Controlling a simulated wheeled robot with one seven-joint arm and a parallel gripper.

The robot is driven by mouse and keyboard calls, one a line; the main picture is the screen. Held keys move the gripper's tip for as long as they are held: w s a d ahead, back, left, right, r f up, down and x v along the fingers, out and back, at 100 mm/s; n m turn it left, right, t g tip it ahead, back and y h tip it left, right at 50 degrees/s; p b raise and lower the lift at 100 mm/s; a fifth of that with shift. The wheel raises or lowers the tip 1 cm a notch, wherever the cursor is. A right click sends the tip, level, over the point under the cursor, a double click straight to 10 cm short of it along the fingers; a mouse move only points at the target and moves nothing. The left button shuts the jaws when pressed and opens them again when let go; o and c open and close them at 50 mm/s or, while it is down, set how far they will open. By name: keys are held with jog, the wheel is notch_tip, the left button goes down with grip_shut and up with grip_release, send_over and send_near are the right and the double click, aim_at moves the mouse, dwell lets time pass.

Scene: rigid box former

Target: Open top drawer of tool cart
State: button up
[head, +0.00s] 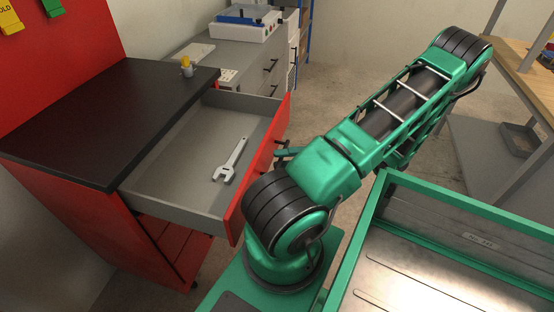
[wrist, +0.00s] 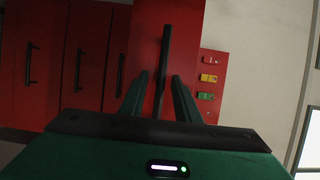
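The red tool cart (head: 85,225) with a black top stands at the left in the head view. Its top drawer (head: 165,204) is pulled far out, and a wrench (head: 231,160) lies on its grey floor. My gripper (head: 284,152) is at the outer side of the red drawer front (head: 262,165), partly hidden by my arm. In the wrist view my gripper (wrist: 161,84) has its two fingers apart, one on each side of the black drawer handle (wrist: 165,50), with gaps showing. Whether either finger touches the handle cannot be told.
A green-rimmed metal tray (head: 450,215) fills the lower right, and my arm reaches over the floor. A workbench (head: 525,75) stands at the right. Closed lower drawers show in the wrist view.

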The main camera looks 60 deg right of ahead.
jog(key=v, duration=0.9)
jog(key=shift+s, duration=0.15)
jog(key=shift+f, duration=0.1)
